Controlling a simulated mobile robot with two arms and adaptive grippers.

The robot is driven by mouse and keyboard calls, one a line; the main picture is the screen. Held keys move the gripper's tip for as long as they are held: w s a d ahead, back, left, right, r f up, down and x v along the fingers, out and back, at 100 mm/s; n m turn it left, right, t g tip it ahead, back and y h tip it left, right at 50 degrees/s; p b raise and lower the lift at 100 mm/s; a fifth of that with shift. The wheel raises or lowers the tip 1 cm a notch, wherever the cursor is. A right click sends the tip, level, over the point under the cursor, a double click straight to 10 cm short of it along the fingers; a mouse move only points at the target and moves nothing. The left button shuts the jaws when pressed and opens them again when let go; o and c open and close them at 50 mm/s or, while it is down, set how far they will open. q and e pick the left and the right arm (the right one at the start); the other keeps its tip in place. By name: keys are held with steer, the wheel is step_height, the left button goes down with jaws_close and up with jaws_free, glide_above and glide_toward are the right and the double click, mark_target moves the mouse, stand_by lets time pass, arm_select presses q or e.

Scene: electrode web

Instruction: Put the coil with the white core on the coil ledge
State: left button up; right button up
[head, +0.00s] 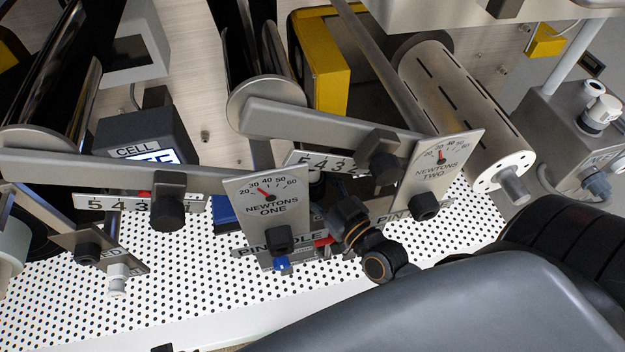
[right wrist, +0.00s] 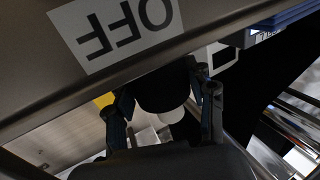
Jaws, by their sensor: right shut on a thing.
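In the right wrist view my right gripper (right wrist: 165,101) has a finger on each side of a dark rounded thing (right wrist: 165,88) and is shut on it. A pale rounded piece (right wrist: 173,114) shows just below it. I cannot tell whether this is the coil with the white core. In the head view a dark arm with orange rings (head: 378,262) reaches in behind the NEWTONS ONE plate (head: 266,212); its gripper end is hidden there. I cannot make out the coil ledge in either view. My left gripper is not in view.
A panel marked OFF (right wrist: 115,30) lies close above the gripper in the wrist view. In the head view, lever arms with black knobs, the NEWTONS TWO plate (head: 438,172) and a slotted roller (head: 465,110) crowd the space. The perforated white deck (head: 180,275) has bare room in front.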

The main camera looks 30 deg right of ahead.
steer(key=o, duration=1.5)
steer(key=shift+f, duration=0.1)
arm_select(q)
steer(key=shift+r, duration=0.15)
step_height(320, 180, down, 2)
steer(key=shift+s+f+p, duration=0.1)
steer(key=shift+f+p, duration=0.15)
steer(key=shift+p, duration=0.05)
arm_select(e)
steer(key=s+d, duration=0.1)
steer(key=s, duration=1.1)
steer(key=shift+d, duration=0.3)
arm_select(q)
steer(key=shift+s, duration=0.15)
